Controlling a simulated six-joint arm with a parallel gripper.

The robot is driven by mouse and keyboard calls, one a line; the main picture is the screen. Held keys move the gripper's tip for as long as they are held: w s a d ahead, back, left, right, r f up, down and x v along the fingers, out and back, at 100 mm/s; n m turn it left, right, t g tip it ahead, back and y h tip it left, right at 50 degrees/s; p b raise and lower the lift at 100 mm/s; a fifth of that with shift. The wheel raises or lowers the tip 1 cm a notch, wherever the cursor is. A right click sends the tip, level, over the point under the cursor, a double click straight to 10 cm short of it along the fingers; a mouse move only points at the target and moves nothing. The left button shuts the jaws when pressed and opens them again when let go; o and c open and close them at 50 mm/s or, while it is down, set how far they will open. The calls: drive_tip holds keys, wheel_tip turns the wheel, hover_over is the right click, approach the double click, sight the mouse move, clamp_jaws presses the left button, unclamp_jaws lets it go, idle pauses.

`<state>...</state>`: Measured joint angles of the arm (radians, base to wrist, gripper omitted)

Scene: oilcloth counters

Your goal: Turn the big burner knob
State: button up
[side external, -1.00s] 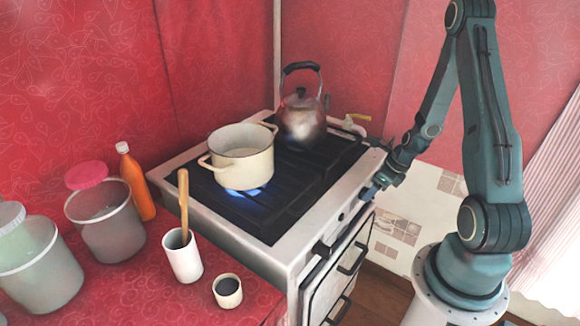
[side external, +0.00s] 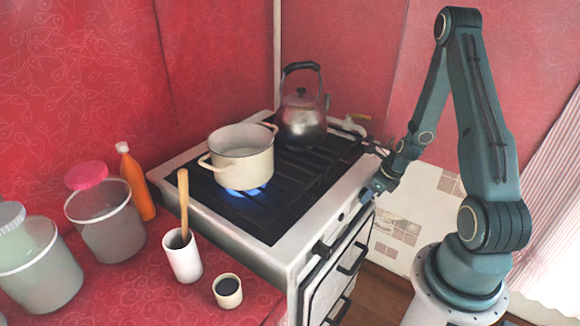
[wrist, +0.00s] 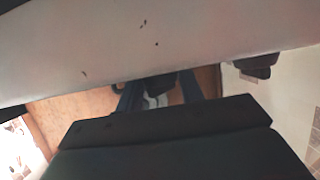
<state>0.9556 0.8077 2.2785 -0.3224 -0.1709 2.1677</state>
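A dark burner knob (wrist: 162,86) shows between my two fingers in the wrist view, just below the white stove front (wrist: 160,45). Its size against the others is hard to judge. My gripper (wrist: 160,95) has its fingers apart, one on each side of this knob; I cannot tell whether they press on it. In the side view my gripper (side external: 366,196) is at the stove's front edge and hides the knob. A second dark knob (wrist: 256,67) is to the right in the wrist view, clear of the fingers.
A cream pot (side external: 242,160) stands over a lit blue flame (side external: 245,191); a metal kettle (side external: 302,122) stands behind it. Oven door handles (side external: 352,258) jut from the stove front. Jars, an orange bottle (side external: 137,185) and cups stand on the red counter at left.

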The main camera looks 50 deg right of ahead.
drive_tip(key=shift+a+h, duration=0.15)
drive_tip(key=shift+h, duration=0.25)
drive_tip(key=shift+a+n+h, duration=0.15)
drive_tip(key=shift+n+h, duration=0.25)
drive_tip(key=shift+h, duration=1.4)
drive_tip(key=shift+n+h, duration=0.3)
drive_tip(key=shift+h, duration=0.5)
drive_tip(key=o, duration=1)
drive_tip(key=shift+y, duration=0.8)
